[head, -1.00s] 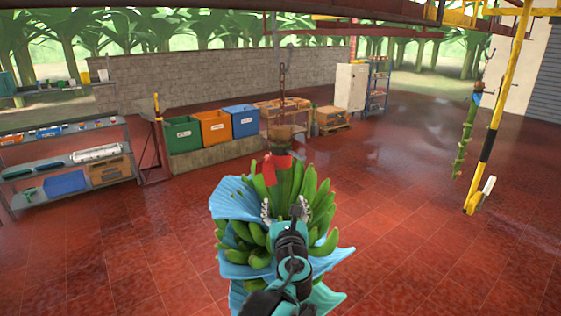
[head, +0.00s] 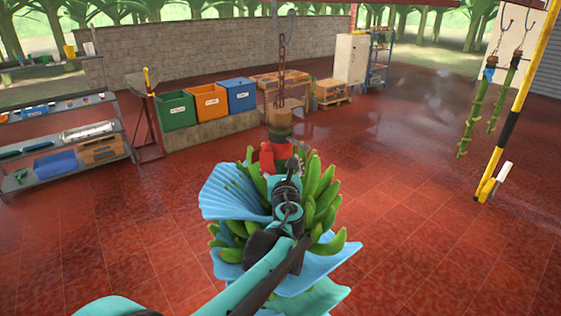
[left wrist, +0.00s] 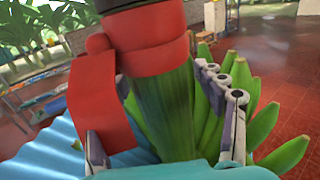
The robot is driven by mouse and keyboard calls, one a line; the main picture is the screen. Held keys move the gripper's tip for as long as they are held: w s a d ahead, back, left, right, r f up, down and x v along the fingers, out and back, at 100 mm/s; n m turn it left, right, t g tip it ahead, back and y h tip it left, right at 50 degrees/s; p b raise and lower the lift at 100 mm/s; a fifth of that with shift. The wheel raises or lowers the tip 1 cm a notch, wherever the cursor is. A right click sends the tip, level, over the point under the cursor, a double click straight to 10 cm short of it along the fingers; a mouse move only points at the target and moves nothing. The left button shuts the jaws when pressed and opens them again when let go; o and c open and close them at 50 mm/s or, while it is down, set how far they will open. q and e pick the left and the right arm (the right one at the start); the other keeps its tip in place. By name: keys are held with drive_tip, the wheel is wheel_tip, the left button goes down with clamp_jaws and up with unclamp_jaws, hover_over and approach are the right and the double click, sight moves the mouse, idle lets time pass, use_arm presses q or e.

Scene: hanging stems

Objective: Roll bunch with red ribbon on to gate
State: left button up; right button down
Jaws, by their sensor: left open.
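The bunch of green bananas (head: 322,190) hangs from a chain in the middle of the head view, partly wrapped in blue sheeting (head: 233,193). A red ribbon (head: 268,157) is tied round its stem near the top. In the left wrist view the ribbon (left wrist: 150,50) is close, with a loose tail at left, and the green stem (left wrist: 168,115) runs below it. My left gripper (left wrist: 165,112) is open, its fingers on either side of the stem, just below the ribbon band. In the head view its wrist hides part of the bunch. I cannot tell which thing is the gate.
A yellow and black post (head: 508,130) stands at right, near two bare hanging stems (head: 473,120). Green, orange and blue bins (head: 208,102) stand behind the bunch. A shelf rack (head: 70,145) is at left. The red floor (head: 420,200) between bunch and post is clear.

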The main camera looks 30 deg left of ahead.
use_arm(q)
drive_tip(key=shift+w+a, duration=0.25)
drive_tip(key=shift+s+r, duration=0.1)
drive_tip(key=shift+d, duration=0.1)
clamp_jaws()
